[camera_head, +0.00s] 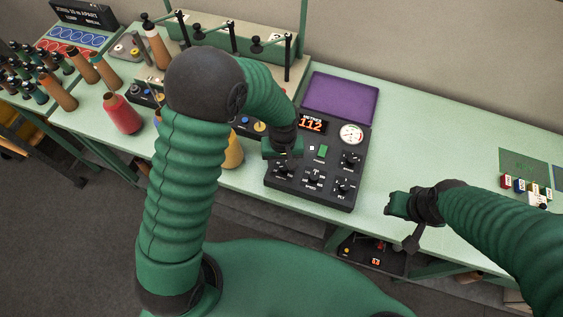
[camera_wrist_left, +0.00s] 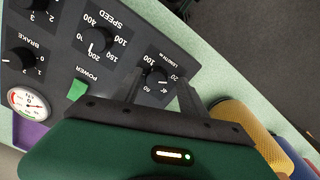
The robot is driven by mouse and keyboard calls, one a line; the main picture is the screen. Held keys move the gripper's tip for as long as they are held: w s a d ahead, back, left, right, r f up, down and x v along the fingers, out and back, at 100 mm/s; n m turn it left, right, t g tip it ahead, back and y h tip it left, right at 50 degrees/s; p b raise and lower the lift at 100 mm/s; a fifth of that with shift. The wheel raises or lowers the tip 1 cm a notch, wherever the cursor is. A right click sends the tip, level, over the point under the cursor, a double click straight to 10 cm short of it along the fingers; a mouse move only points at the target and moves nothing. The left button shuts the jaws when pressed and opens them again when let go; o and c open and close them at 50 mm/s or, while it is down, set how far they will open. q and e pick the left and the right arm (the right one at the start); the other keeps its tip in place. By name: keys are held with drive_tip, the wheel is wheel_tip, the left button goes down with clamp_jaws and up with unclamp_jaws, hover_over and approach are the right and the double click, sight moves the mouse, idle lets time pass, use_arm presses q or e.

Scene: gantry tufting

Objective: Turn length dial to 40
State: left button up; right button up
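The length dial (camera_wrist_left: 157,76) is a black knob with white numbers around it, at a corner of the black control panel (camera_head: 330,150). My left gripper (camera_wrist_left: 160,82) is open, with one finger on each side of the dial. I cannot tell whether the fingers touch the knob. The dial's pointer setting is not clear to me. In the head view my left gripper (camera_head: 283,157) is over the panel's left side and partly covers the dial area. My right gripper (camera_head: 397,205) hangs right of the panel near the table edge, apart from it; its fingers are unclear.
The speed dial (camera_wrist_left: 99,41), brake dial (camera_wrist_left: 22,59) and green power button (camera_wrist_left: 78,89) are close by on the panel. The display (camera_head: 312,123) reads 112. A yellow cone (camera_wrist_left: 243,125) stands beside the panel.

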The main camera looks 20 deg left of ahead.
use_arm(q)
drive_tip(key=shift+w+d, duration=0.15)
drive_tip(key=shift+d, duration=0.5)
drive_tip(key=c, duration=0.5)
drive_tip(key=shift+d, duration=0.1)
drive_tip(key=shift+c, duration=2.3)
drive_tip(key=shift+a, duration=0.7)
clamp_jaws()
drive_tip(key=shift+d, duration=0.45)
drive_tip(key=shift+a+m, duration=0.3)
drive_tip(key=shift+m, duration=0.2)
drive_tip(key=shift+d+r+m+p, duration=0.15)
drive_tip(key=shift+m+p, duration=0.2)
drive_tip(key=shift+m, duration=0.45)
drive_tip(key=m+p, duration=0.1)
drive_tip(key=m, duration=0.2)
drive_tip(key=shift+m, duration=0.4)
drive_tip(key=shift+w+m+p, duration=0.1)
drive_tip(key=shift+m+p, duration=0.2)
drive_tip(key=shift+m, duration=0.9)
drive_tip(key=shift+m+p, duration=0.4)
drive_tip(key=shift+m, duration=1.1)
use_arm(e)
drive_tip(key=shift+d+r, duration=0.25)
drive_tip(key=shift+r, duration=0.5)
drive_tip(key=shift+d+r, duration=0.2)
drive_tip(key=shift+r, duration=0.5)
